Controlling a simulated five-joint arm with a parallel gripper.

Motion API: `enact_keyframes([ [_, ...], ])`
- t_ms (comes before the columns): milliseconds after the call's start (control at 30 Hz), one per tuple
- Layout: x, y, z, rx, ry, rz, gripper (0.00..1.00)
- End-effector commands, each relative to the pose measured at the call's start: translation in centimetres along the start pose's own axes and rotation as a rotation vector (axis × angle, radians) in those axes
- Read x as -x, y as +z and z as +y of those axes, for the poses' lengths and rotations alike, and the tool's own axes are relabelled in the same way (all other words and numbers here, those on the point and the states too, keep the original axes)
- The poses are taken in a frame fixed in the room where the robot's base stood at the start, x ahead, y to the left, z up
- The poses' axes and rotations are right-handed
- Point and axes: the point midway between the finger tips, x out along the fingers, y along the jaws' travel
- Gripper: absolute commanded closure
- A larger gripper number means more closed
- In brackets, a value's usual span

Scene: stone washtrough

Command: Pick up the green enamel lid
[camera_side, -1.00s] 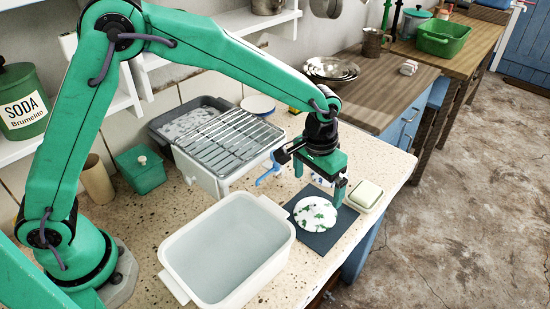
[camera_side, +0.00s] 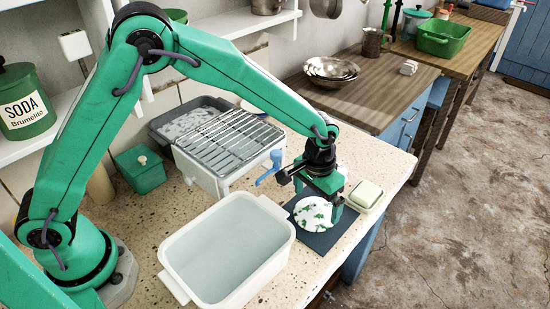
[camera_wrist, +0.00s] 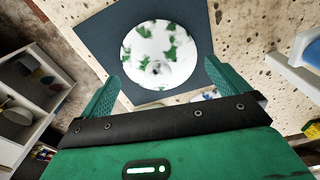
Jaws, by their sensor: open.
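A round, low-domed lid (camera_side: 312,213) lies on a dark square mat (camera_side: 322,243) on the speckled counter. It is mostly white with green patches; I cannot tell whether the white is its own colour or a covering. In the wrist view the lid (camera_wrist: 148,60) lies ahead of and between my fingers, with a small greyish spot near its middle. My gripper (camera_side: 318,200) is open and empty, just above the lid, pointing down, and covers part of its far side. In the wrist view the fingers of my gripper (camera_wrist: 163,72) are spread about the lid's near edge.
A white basin of water (camera_side: 228,250) stands left of the mat. A pale soap block in a dish (camera_side: 366,194) sits close to its right. Behind are a wire rack (camera_side: 228,140), a blue tap handle (camera_side: 268,170) and a green box with a white knob (camera_side: 142,173).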

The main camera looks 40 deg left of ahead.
Motion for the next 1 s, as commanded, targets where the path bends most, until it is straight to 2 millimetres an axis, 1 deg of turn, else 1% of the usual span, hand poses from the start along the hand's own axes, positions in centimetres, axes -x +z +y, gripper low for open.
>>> enact_keyframes([
  [33, -0.7, 0.0, 0.0, 0.000, -0.001, -0.002, 0.00],
  [100, -1.4, 0.1, 0.0, 0.000, -0.001, -0.002, 0.00],
  [233, -2.0, 0.0, 0.0, 0.000, 0.000, 0.000, 0.00],
  [733, -2.1, 0.0, 0.0, 0.000, 0.000, 0.001, 0.00],
  [767, -2.1, 0.0, 0.0, 0.000, 0.000, 0.001, 0.04],
  [900, -2.1, 0.0, 0.0, 0.000, 0.000, 0.001, 0.31],
  [933, -2.1, 0.0, 0.0, 0.000, 0.000, 0.001, 0.34],
  [1000, -2.1, 0.0, 0.0, 0.000, 0.000, 0.001, 0.34],
])
